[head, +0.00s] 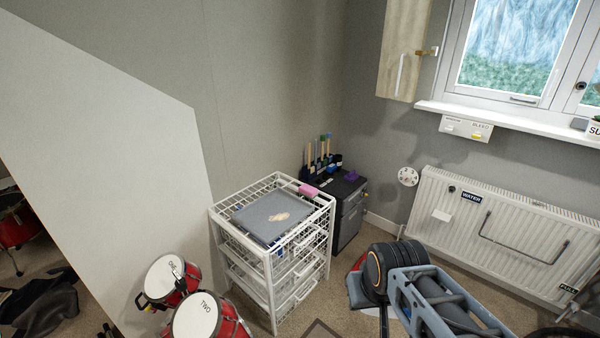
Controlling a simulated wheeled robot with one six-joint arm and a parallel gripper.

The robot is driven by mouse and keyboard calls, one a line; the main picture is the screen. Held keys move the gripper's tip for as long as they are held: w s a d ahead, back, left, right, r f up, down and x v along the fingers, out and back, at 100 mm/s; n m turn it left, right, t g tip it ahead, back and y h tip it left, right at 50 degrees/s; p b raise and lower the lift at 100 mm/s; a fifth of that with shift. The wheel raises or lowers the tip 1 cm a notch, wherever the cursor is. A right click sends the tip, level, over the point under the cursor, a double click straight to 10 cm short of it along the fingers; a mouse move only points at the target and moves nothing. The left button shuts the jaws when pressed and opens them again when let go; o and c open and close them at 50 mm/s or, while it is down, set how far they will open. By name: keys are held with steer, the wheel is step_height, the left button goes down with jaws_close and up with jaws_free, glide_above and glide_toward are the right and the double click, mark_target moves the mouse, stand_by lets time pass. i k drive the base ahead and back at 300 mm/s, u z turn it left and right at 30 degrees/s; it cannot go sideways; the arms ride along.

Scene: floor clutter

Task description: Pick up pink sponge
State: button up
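The pink sponge (308,190) is small and lies at the right back part of the top of a white wire drawer rack (222,222). A grey flat board or lid (262,218) with a pale beige patch (279,217) lies on the same rack top, to the left of the sponge. I cannot make out my gripper's fingers anywhere in the head view. Nothing is seen touching the sponge from above.
A dark cabinet (348,218) with brushes and a purple item (351,175) stands behind the rack. Red drums (205,318) stand at its front left. A white radiator (510,235) lines the right wall. Bulky blue-grey and black parts fill the lower right.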

mark_target(308, 190)
steer(key=i, duration=0.15)
steer(key=z, duration=1.5)
steer(key=i, duration=1.65)
steer(key=u, duration=2.6)
steer(key=i, duration=1)
